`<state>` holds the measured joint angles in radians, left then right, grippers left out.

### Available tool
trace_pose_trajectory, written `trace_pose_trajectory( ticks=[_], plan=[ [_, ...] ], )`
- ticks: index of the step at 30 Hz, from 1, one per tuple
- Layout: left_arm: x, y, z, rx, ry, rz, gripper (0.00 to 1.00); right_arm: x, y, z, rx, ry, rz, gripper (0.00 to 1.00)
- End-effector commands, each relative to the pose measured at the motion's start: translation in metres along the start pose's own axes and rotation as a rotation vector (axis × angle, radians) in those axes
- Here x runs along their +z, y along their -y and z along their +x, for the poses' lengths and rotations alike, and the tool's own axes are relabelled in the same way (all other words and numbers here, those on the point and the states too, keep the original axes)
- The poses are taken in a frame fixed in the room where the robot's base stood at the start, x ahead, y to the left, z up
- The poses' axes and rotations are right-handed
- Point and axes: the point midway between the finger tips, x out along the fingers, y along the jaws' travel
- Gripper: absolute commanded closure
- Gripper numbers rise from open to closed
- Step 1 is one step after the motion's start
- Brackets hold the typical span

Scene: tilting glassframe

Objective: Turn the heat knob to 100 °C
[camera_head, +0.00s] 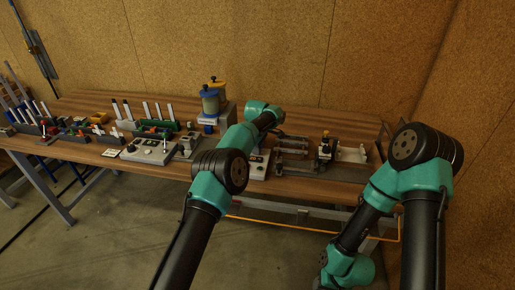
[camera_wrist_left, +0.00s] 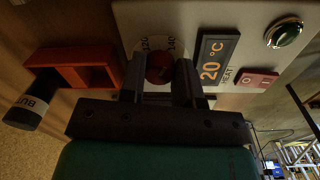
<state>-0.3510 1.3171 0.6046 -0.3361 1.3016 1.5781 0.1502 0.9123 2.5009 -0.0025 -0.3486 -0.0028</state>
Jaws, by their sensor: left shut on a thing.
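The heat knob (camera_wrist_left: 159,68) is a small dark red round knob on a grey control panel (camera_wrist_left: 205,15) in the left wrist view. Dial numbers 120 and 140 show around its upper side; the rest of the scale and any pointer are hidden. My left gripper (camera_wrist_left: 160,84) is shut on the knob, one dark finger on each side. The display (camera_wrist_left: 213,62) beside it reads 20 °C, with the label HEAT next to it. In the head view, my left arm hides much of this panel. My right gripper is not in view.
The wooden bench (camera_head: 235,205) holds racks and jars; a wall stands behind.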

Motion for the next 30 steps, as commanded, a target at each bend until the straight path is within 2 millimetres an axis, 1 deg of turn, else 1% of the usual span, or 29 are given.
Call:
trace_pose_trajectory(
  ticks=[5,11,17,30],
  plan=[
    [-0.0002,-0.0003,-0.0003,0.001,-0.003,-0.054,0.93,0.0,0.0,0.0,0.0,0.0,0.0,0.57],
    [-0.0001,-0.0006,-0.0004,0.001,-0.01,-0.171,0.93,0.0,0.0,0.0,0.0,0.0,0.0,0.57],
    [0.0001,-0.001,-0.0002,0.001,-0.019,-0.336,0.93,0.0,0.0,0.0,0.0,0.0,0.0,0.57],
    [-0.0004,-0.0021,-0.0007,0.002,-0.043,-0.754,0.93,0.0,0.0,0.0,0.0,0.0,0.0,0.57]
  ],
)
